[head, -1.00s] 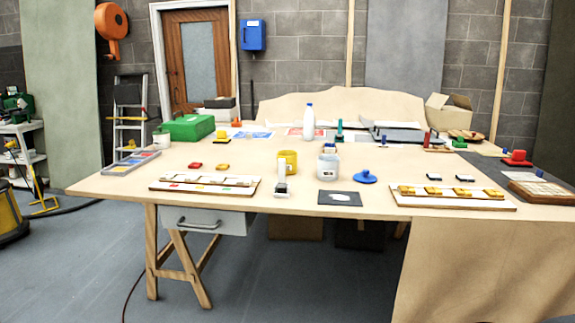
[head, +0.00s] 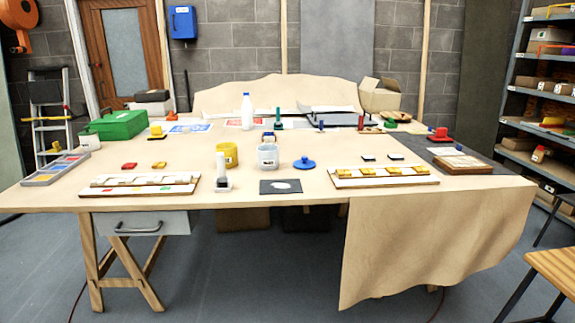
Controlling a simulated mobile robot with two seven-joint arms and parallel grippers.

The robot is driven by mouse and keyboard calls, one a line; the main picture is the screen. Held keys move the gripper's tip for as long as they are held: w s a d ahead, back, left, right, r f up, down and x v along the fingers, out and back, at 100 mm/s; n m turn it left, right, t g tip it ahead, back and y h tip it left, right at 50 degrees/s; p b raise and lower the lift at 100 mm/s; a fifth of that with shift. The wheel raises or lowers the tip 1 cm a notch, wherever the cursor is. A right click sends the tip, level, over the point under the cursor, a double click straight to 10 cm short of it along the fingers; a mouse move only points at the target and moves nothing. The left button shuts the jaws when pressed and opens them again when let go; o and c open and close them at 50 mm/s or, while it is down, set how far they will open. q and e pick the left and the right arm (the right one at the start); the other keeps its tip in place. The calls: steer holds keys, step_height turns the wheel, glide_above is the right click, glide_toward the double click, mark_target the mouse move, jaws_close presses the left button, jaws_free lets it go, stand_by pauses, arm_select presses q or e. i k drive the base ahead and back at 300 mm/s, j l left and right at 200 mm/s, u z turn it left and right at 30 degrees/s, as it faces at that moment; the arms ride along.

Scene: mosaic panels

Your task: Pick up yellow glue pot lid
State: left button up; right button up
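A small yellow piece with a knob-like top (head: 156,132) sits at the back left of the table, beside the green box; it may be the yellow glue pot lid, but it is too small to tell. A yellow pot (head: 227,155) stands near the table's middle. A pale grey pot (head: 268,157) with a dark label stands just right of it. A round blue lid with a knob (head: 304,163) lies flat on the table, right of the grey pot. Neither of my grippers is in view.
The wide table (head: 330,150) carries a green box (head: 118,125), a white bottle (head: 246,111), panel boards with tiles (head: 383,176) and a divided tray (head: 55,171). A cloth or sheet (head: 430,240) hangs over its front right. A shelf rack (head: 540,110) and stool (head: 555,268) stand at right.

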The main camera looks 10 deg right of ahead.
mark_target(304, 164)
steer(key=i+l+u, duration=0.2)
steer(key=u, duration=0.15)
steer(key=i+l+u, duration=0.1)
steer(key=l+u, duration=0.25)
steer(key=i+l+u, duration=0.1)
steer(key=l+u, duration=0.55)
steer(key=l, duration=0.2)
